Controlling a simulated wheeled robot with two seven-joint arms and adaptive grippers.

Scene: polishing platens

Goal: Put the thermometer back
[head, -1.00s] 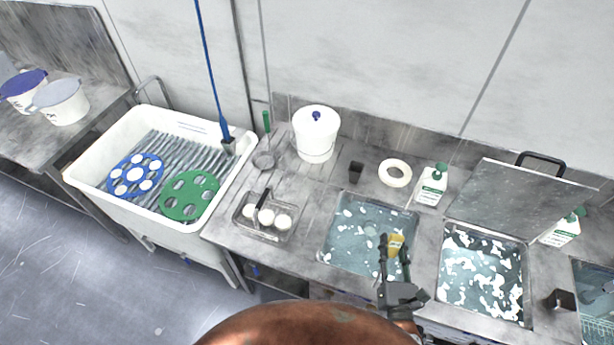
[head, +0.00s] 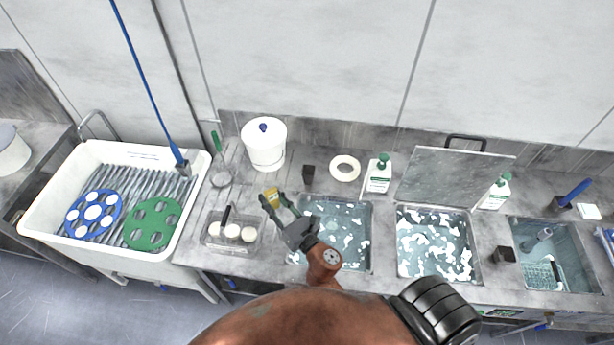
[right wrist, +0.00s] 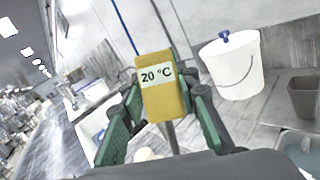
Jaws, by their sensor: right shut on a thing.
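The yellow thermometer (head: 271,195) has a "20 °C" label, readable in the right wrist view (right wrist: 160,92). My right gripper (head: 276,203) is shut on it, with a green finger on each side. A thin grey stem shows below the yellow body in the right wrist view. In the head view the thermometer is above the counter, between the wire tray and the left water basin. A small dark open cup (head: 308,175) stands on the counter behind the basin; it also shows in the right wrist view (right wrist: 303,97). My left gripper is not in view.
The left basin (head: 352,262) and middle basin (head: 440,283) hold water with white floating pieces. A white lidded bucket (head: 264,148), white ring (head: 345,160) and bottle (head: 377,178) stand along the back. A wire tray (head: 216,238) with white rounds lies left.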

